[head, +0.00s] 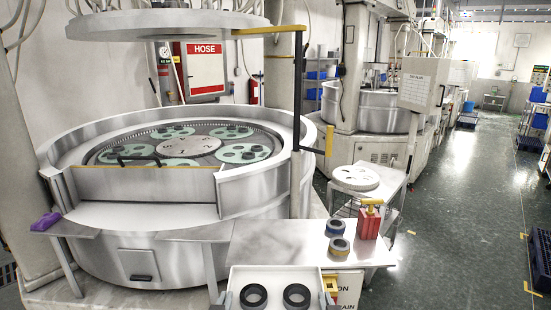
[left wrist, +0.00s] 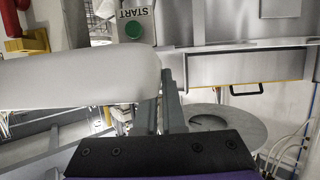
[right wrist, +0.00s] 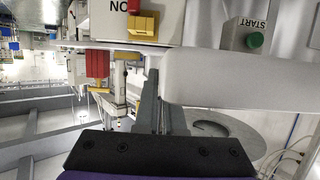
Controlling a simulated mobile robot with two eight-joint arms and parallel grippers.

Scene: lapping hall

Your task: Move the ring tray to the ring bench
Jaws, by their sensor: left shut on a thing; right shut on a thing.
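The ring tray (head: 277,274) is white and sits at the bottom edge of the head view, with two dark rings (head: 254,295) in it. Its near part is cut off. My left gripper (left wrist: 172,95) is shut on one side of the tray, whose pale wall (left wrist: 80,80) fills the left of the left wrist view. My right gripper (right wrist: 152,100) is shut on the opposite side, with the wall (right wrist: 240,80) at right in the right wrist view.
Two rings (head: 340,246) and a red container (head: 369,222) stand on the bench's right part. A small table (head: 385,185) with a white disc is behind it. The large round lapping machine (head: 150,240) fills the left.

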